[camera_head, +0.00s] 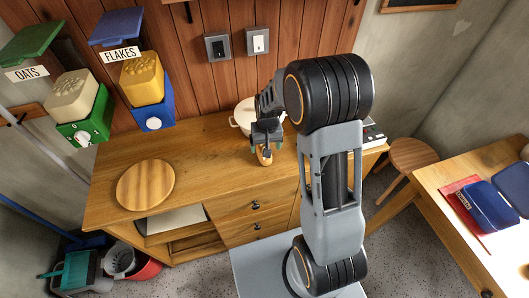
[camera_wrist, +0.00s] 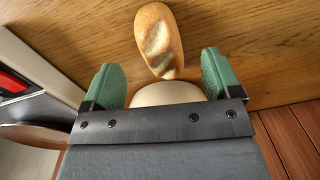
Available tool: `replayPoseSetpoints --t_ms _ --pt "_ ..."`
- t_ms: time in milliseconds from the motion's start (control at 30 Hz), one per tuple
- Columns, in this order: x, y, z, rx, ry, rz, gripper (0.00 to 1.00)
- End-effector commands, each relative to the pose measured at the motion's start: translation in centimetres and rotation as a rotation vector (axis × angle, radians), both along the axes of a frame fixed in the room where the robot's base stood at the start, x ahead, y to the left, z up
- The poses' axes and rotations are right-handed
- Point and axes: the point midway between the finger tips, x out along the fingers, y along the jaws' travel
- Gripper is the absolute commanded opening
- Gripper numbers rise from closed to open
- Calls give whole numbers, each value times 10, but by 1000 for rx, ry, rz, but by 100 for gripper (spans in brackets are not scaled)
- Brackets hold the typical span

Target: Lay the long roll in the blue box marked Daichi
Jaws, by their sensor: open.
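The long roll (camera_wrist: 160,42), brown and crusty with pale scores, lies on the wooden counter in the wrist view. In the head view the roll (camera_head: 264,157) shows just below my gripper (camera_head: 266,138). In the wrist view my gripper (camera_wrist: 161,68) is open, with its green fingers apart and the roll beyond their tips, not between them. A blue box (camera_head: 478,212) sits on the table at the right, with a small label too small to read. Its blue lid or second part (camera_head: 512,192) is beside it.
A round wooden board (camera_head: 146,185) lies on the counter's left. A white pot (camera_head: 242,121) stands behind my gripper. Two dispensers, oats (camera_head: 82,112) and flakes (camera_head: 146,80), hang on the left. A stool (camera_head: 414,154) stands between counter and table (camera_head: 441,175).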

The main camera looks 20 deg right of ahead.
Motion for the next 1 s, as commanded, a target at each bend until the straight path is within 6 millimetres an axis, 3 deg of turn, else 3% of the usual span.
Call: replayPoseSetpoints --t_ms 400,733,1000 --pt "2 2 -47 0 3 1 84" --pt "3 3 -52 0 0 1 84" --pt "3 3 -52 0 0 1 59"
